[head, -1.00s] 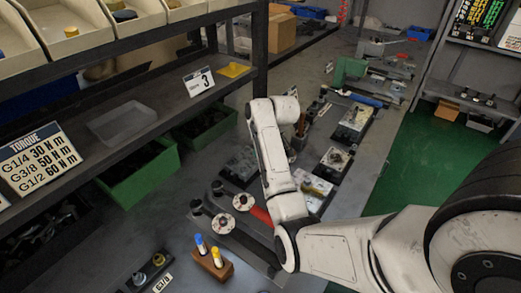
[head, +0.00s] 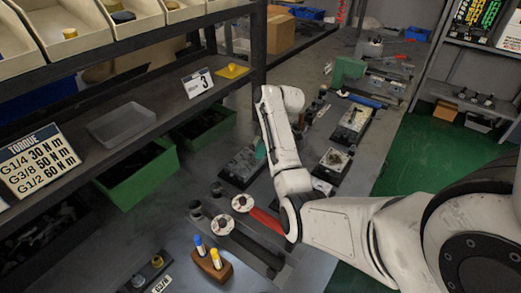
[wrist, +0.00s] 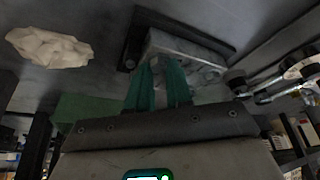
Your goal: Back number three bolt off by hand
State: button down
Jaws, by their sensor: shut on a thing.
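In the wrist view my gripper (wrist: 160,82) has its two teal fingers closed around a small part at the edge of a pale grey valve block (wrist: 190,48) on a dark base. The gripped part is mostly hidden between the fingers; it looks like a bolt, but its number cannot be read. In the head view a teal finger of my gripper (head: 261,149) shows beside my white arm, at a dark-based block (head: 240,167) on the bench. The rest of my gripper is hidden behind the arm there.
More valve blocks stand along the bench, such as one block (head: 333,160) right of my arm and another block (head: 353,120) beyond. A red-handled wrench (head: 268,222) lies in front. A wooden stand (head: 212,266) holds blue- and yellow-topped parts.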

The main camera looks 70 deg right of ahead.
jog(key=c, duration=0.9)
grip_release()
jog(key=shift+c, duration=0.2)
jog(key=shift+r, duration=0.1)
jog(key=p+v, duration=0.5)
jog(key=v, duration=0.5)
jog(key=shift+r, duration=0.3)
jog(key=shift+s, duration=0.15)
